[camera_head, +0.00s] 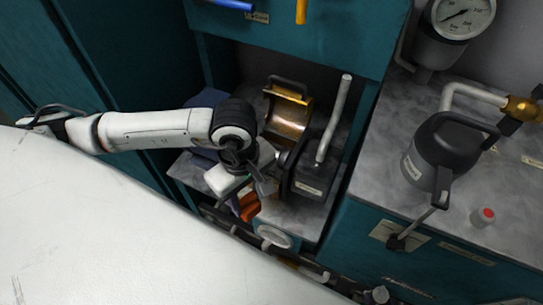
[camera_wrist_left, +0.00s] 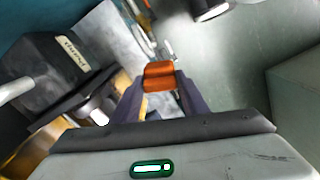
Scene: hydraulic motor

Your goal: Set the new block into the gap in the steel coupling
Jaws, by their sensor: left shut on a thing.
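My left gripper (camera_head: 250,192) is shut on an orange-brown block (camera_head: 249,207), with a finger on each side of it. The block also shows between the fingertips in the left wrist view (camera_wrist_left: 159,76). The gripper holds it over the front part of the grey bench, to the left of a black labelled housing (camera_head: 309,178). A shiny steel part (camera_wrist_left: 98,112), perhaps the coupling, shows partly beside the housing in the left wrist view. Its gap cannot be made out; in the head view my arm hides much of that area. My right gripper is not in view.
A raised guard (camera_head: 289,113) with a golden inside stands behind the arm. A grey lever (camera_head: 334,118) rises from the housing. A round gauge (camera_head: 462,15) and a black canister (camera_head: 437,157) stand on the right-hand bench. Blue cloth (camera_head: 207,98) lies left of the guard.

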